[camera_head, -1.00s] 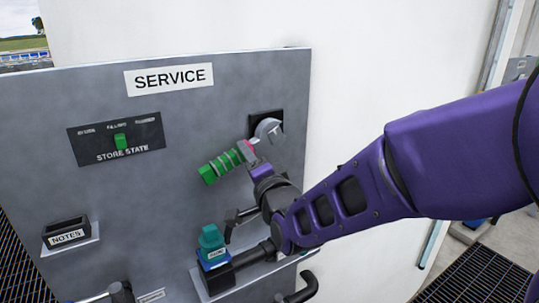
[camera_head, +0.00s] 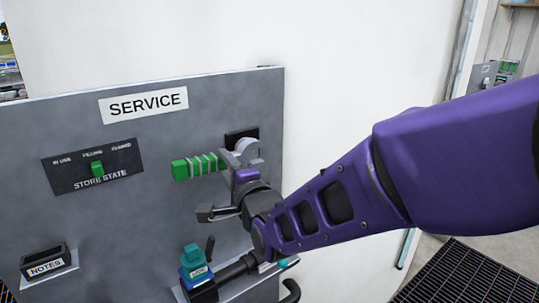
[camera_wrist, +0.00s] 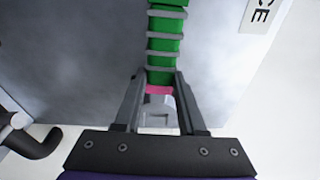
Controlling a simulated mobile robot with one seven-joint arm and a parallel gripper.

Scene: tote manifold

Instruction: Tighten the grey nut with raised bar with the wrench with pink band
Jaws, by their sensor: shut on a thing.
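The wrench has a green handle (camera_head: 200,166) with grey rings, a pink band (camera_wrist: 158,90) and a grey head (camera_head: 243,154). It points left and lies nearly level in front of the service panel (camera_head: 130,220). Its head is in front of a black square mount (camera_head: 240,135) near the panel's upper right edge. The grey nut cannot be made out there; the head and my gripper cover that spot. My gripper (camera_head: 244,176) is shut on the wrench by the pink band. In the wrist view its fingers (camera_wrist: 158,80) stand on both sides of the band.
Below my gripper, a teal-and-blue fitting (camera_head: 194,262) and a dark pipe (camera_head: 238,267) stick out from the panel. The panel between the wrench and these is bare.

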